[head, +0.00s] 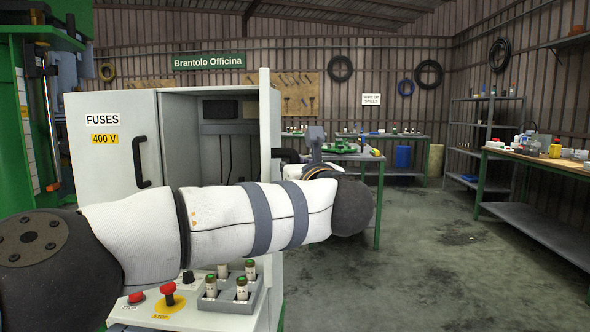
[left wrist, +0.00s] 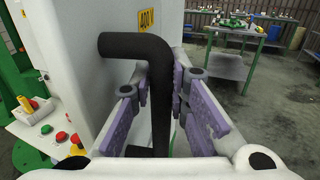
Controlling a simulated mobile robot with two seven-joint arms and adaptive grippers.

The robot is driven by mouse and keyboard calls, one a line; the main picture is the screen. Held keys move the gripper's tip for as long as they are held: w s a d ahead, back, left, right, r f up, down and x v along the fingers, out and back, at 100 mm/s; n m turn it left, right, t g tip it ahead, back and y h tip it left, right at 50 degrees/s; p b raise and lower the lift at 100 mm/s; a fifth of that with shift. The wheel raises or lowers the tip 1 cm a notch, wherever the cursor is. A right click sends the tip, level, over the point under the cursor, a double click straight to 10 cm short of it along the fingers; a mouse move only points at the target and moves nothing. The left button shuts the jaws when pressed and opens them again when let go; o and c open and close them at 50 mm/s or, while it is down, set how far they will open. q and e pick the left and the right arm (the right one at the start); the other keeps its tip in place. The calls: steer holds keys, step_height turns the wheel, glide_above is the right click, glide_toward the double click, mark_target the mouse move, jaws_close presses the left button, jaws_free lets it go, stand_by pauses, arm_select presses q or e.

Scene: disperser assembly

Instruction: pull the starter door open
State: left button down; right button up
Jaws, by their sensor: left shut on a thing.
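The starter door (head: 270,130) is a pale grey panel seen nearly edge-on in the head view, swung out from the cabinet and showing the dark interior (head: 210,145). Its black bent handle (head: 290,154) is on the outer right face. In the left wrist view the handle (left wrist: 138,46) passes between the purple-padded fingers, beside the white door face (left wrist: 100,75). My left gripper (head: 316,150) is shut on this handle; my forearm and wrist partly hide it in the head view. My right gripper is in neither view.
A closed door labelled FUSES (head: 102,120) with a black handle (head: 141,162) is at left. Below are a red button (head: 136,297), an emergency stop (head: 169,294) and a grey fuse tray (head: 230,300). A workbench (head: 540,160) stands right. The middle floor is clear.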

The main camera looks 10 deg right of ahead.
arm_select(q)
steer(key=shift+a, duration=0.1)
steer(key=c, duration=1.5)
jaws_free()
steer(key=shift+c, duration=0.2)
steer(key=s+d, duration=0.2)
steer(key=s, duration=1)
